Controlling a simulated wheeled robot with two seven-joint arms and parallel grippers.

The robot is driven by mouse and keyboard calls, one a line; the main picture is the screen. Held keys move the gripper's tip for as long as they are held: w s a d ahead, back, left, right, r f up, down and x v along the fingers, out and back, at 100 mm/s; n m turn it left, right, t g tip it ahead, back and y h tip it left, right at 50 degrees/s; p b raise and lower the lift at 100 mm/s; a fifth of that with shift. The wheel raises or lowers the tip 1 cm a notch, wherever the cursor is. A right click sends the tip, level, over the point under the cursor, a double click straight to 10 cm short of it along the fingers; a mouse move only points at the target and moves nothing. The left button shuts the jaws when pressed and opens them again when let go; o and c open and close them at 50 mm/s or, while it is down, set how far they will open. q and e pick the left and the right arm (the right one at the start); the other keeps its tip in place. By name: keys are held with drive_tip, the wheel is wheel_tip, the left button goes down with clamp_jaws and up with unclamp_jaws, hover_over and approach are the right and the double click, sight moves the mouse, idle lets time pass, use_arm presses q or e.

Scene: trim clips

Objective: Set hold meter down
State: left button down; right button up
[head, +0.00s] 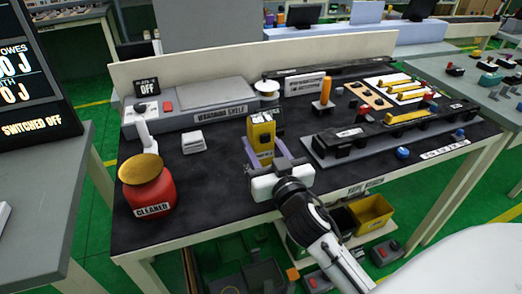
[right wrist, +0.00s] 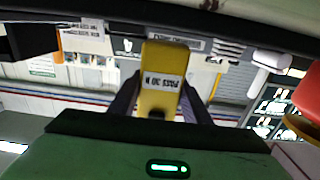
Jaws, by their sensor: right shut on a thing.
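The hold meter (head: 262,132) is a yellow block with a dark display near its top in the head view. It looks upright over the middle of the black bench top. My right gripper (head: 265,152) reaches in from the front with its purplish fingers on either side of the meter's lower part. In the right wrist view the meter (right wrist: 163,78), labelled "PASS 30 N", sits between the two dark fingers (right wrist: 158,100). The gripper is shut on it. I cannot tell whether the meter's base touches the bench. My left gripper is not in view.
A red pot with a gold lid (head: 148,187), labelled "CLEANED", stands at the front left. A small white block (head: 193,142) and the grey warming shelf (head: 205,112) are behind. A long dark fixture (head: 385,135) fills the right. Bare black mat (head: 215,185) lies left of my gripper.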

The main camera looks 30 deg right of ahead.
drive_tip(key=shift+f, duration=0.65)
drive_tip(key=o, duration=1.3)
drive_tip(key=shift+f, duration=0.1)
drive_tip(key=shift+a, duration=0.15)
